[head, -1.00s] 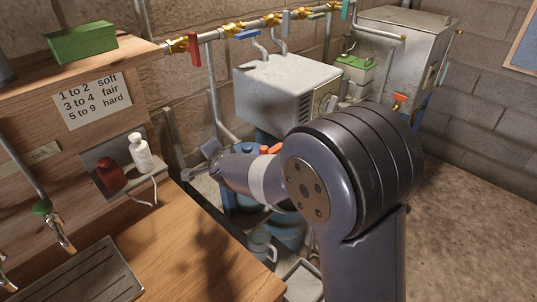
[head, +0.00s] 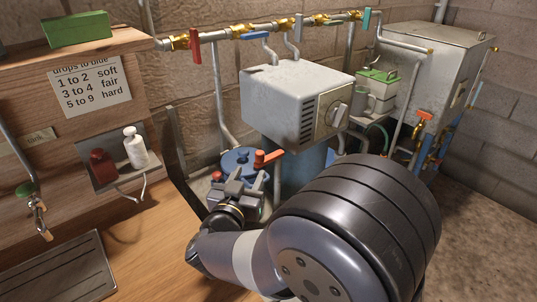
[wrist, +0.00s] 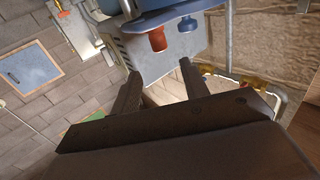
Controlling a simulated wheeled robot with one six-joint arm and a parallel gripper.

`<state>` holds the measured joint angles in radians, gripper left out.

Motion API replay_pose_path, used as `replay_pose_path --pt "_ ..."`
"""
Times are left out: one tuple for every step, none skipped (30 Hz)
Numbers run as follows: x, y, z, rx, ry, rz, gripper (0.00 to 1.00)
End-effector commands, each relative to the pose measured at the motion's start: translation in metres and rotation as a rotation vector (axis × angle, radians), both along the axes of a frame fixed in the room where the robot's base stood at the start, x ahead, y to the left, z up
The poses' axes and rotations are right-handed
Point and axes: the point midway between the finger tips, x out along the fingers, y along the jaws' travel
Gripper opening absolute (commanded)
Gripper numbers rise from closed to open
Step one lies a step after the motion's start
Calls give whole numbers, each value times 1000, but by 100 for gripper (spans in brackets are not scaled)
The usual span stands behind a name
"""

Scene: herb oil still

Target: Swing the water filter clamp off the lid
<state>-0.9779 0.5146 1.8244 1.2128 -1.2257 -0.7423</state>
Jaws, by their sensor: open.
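The water filter has a blue round lid (head: 240,160) and stands behind the counter edge, below the grey box. An orange-red handle (head: 268,157) sits at the lid's right side; I cannot tell whether it is the clamp's handle. In the wrist view an orange knob-like end (wrist: 157,40) and a blue knob (wrist: 188,25) hang from a blue body (wrist: 165,8). My gripper (head: 246,178) is open and empty, just in front of the lid, apart from the handle. Its two fingers (wrist: 160,70) also show in the wrist view with nothing between them. The filter's lower body is mostly hidden by my arm.
A grey box with a dial (head: 295,100) stands close behind and right of the lid. Pipes with coloured valves (head: 240,34) run along the wall. A wooden counter (head: 160,250) with a drain tray (head: 60,270) is at left, beside a bottle niche (head: 110,165).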

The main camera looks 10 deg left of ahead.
Motion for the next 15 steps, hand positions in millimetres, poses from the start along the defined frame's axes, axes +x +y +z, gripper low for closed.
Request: replay_pose_path --pt "8 -2 1 0 1 -4 43" --pt "12 -2 1 0 1 -4 43" --pt "19 -3 1 0 1 -5 43" --pt "25 -4 1 0 2 -5 43" --pt "31 -5 1 0 2 -4 43" --pt "39 -6 1 1 1 -5 43" --pt "45 -6 1 1 2 -5 43" --pt "51 -7 1 1 2 -5 43" --pt "58 -7 1 2 1 -4 43" --pt "64 -8 1 2 2 -4 43" --pt "69 -8 1 2 3 -3 43" --pt "75 -9 1 3 1 -3 43" --pt "80 -9 1 2 2 -3 43" --pt "84 -9 1 3 3 -2 43" --pt "88 -9 1 3 3 -1 43"
